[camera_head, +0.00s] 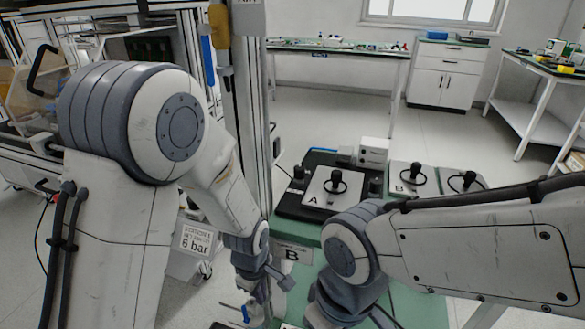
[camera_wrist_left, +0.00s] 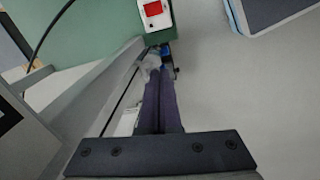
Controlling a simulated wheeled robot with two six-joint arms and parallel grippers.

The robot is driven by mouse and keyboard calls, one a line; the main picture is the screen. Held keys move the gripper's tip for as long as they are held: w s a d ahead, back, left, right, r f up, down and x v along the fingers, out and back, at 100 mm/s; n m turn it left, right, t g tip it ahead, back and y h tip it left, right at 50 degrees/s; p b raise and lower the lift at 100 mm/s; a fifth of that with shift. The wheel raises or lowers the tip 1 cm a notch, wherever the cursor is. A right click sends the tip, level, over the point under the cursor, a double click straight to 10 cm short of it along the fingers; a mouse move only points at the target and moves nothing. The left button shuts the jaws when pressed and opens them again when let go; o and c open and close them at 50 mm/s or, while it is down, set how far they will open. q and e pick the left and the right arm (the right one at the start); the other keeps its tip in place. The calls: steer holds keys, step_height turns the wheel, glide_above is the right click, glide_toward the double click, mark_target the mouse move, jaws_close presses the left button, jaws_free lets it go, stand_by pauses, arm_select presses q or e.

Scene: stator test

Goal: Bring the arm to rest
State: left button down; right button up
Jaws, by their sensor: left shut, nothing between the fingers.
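My left arm (camera_head: 232,195) comes in from the left and hangs down in front of the green table (camera_head: 425,308). My left gripper (camera_head: 282,280) is low beside the near left part of the table. In the left wrist view its two dark fingers (camera_wrist_left: 160,75) lie together with nothing between them. A red-and-white item (camera_wrist_left: 153,14) on a green surface is beyond the fingertips. My right arm (camera_head: 480,245) crosses from the right over the table. Its gripper is hidden or out of frame.
Plate A (camera_head: 318,202) and plate B (camera_head: 402,187), each with a black knobbed part, sit at the table's far side. A white box (camera_head: 374,151) stands behind them. A grey upright post (camera_head: 240,110) rises close to my left arm. Open floor lies beyond.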

arm_select(q)
steer(key=s+a+r+m+t, duration=0.2)
steer(key=s+a+r+m, duration=0.1)
steer(key=a+r+m, duration=0.75)
steer(key=s+d+r+m+g, duration=0.1)
steer(key=s+d+r+m, duration=0.1)
steer(key=s+d+m, duration=0.4)
steer(key=s+d+r+m+g, duration=0.2)
steer(key=s+d+r+m, duration=0.1)
steer(key=s+d, duration=0.45)
step_height(320, 180, up, 23)
steer(key=p, duration=2.3)
steer(key=shift+s+a+r+h+p, duration=0.15)
steer(key=shift+s+a+h+p, duration=0.1)
steer(key=shift+h+p, duration=0.05)
